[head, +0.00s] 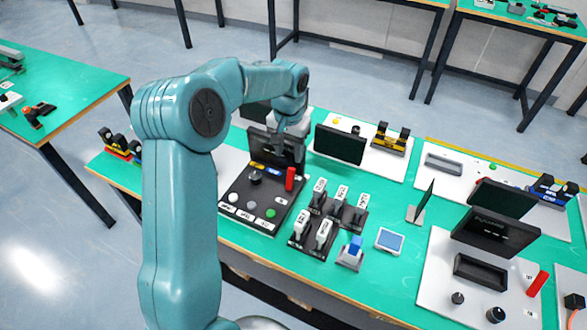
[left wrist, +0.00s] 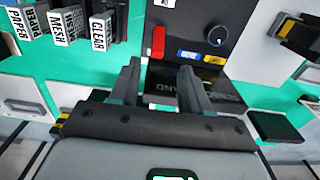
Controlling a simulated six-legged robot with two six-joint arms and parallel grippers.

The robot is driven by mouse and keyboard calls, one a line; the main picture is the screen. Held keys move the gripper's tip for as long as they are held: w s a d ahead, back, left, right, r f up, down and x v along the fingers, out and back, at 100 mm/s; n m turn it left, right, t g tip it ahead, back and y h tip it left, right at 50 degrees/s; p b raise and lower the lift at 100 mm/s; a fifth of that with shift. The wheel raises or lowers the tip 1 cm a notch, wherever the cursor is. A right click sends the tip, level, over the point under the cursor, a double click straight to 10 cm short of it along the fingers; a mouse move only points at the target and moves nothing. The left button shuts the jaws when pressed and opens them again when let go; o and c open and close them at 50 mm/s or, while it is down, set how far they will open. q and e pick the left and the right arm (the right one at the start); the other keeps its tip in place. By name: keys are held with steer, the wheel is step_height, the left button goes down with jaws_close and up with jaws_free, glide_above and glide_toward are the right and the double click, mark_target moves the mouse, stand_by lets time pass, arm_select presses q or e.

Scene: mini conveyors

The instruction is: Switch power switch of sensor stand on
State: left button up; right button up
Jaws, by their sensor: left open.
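A dark control panel (head: 240,198) with a black knob (head: 255,177), a red upright switch (head: 290,178) and a few buttons lies on the green table. Its dark upright screen (head: 262,148) stands at the back edge. In the left wrist view the red switch (left wrist: 158,41), the knob (left wrist: 218,36) and blue and yellow labels (left wrist: 186,54) show beyond my fingers. Lettering ending in "AND" shows between and beside the fingers, partly hidden. My left gripper (head: 291,143) is open and empty above the screen; its spread fingers (left wrist: 159,68) show nothing held. My right gripper is not in view.
Several labelled black-and-white blocks (head: 322,229) stand right of the panel. A blue-topped block (head: 351,252) and a small tablet (head: 389,240) are near the front edge. Another panel with a red switch (head: 537,284) lies at the right. Another dark screen (head: 339,145) stands right of my gripper.

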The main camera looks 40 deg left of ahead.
mark_target(291, 169)
arm_select(q)
step_height(291, 169, down, 8)
steer(key=shift+r+p, duration=0.1)
steer(key=shift+p, duration=0.25)
steer(key=shift+w+f, duration=0.35)
steer(key=shift+f, duration=0.2)
steer(key=shift+s+r, duration=0.15)
steer(key=shift+s, duration=0.05)
steer(key=shift+c, duration=1.2)
steer(key=shift+d, duration=0.1)
jaws_close()
